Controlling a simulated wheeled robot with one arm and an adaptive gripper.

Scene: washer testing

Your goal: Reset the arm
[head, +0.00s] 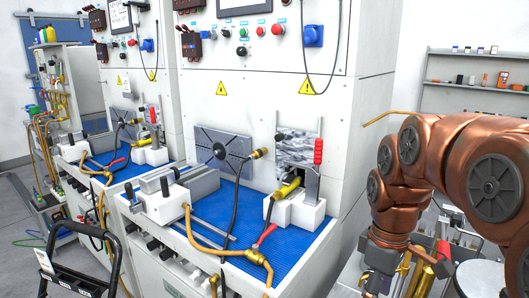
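My copper-coloured arm fills the right side of the head view, with its wrist bent downward. My gripper (374,284) hangs at the wrist's lower end, at the right of the test bench and low in the picture. Its fingers are small and dark, and I cannot tell whether they are open or shut. I cannot make out anything held in it. The nearest test station (268,120) stands left of the arm, with a clear gap between them.
The station's blue mat (232,205) carries a white clamp fixture with a red handle (318,151), a grey vise (185,190) and hoses. Behind and below my gripper is a cluttered surface with brass cylinders (421,280). Wall shelves (470,86) are at the back right. A black trolley handle (85,240) is front left.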

